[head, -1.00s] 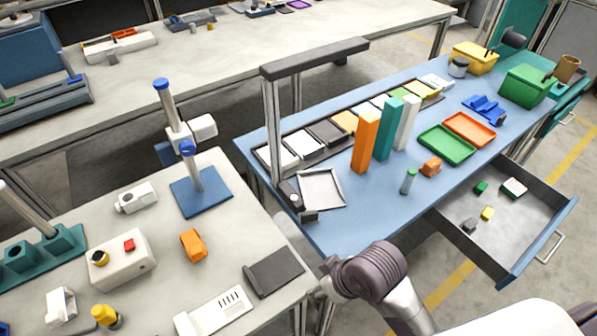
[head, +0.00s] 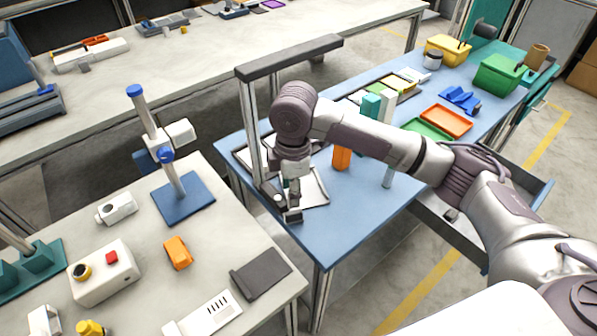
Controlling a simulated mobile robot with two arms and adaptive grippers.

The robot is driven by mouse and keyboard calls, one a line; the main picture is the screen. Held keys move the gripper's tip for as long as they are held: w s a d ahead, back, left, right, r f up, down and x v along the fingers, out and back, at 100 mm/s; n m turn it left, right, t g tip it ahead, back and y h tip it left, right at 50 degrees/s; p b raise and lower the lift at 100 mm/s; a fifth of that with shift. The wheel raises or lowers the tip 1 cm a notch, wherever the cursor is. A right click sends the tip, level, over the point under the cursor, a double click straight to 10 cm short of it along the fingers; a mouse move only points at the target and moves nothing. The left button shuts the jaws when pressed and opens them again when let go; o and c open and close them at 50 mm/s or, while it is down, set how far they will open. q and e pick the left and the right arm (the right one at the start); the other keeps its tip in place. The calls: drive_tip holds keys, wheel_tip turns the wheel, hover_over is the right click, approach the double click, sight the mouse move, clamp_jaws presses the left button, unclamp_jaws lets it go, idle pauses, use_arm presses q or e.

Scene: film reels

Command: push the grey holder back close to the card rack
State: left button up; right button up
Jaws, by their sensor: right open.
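The grey holder, a flat light-grey tray with a raised rim (head: 315,188), lies near the front left of the blue table. The card rack (head: 243,160), a long dark rack with a row of cards, runs behind it along the table's far side. My right gripper (head: 289,203) points down at the holder's left side, beside the foot of the dark stand. It is open with nothing between its fingers. Whether it touches the holder I cannot tell. My right wrist and forearm hide part of the holder and the middle of the rack. My left gripper is out of view.
A green tray (head: 428,129) and orange tray (head: 446,120) lie farther right. The front corner is clear.

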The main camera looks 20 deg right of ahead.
sight(298, 211)
drive_tip(key=d+r, duration=0.1)
drive_tip(key=w+d+r, duration=0.1)
drive_tip(key=shift+w+d+r+h, duration=0.2)
drive_tip(key=shift+w+r+h, duration=0.05)
drive_tip(key=shift+r+h, duration=0.05)
wheel_tip(298, 211, down, 14)
drive_tip(key=shift+r+p, duration=0.1)
drive_tip(key=shift+p, duration=0.35)
drive_tip(key=shift+c, duration=0.2)
clamp_jaws()
idle(0.3)
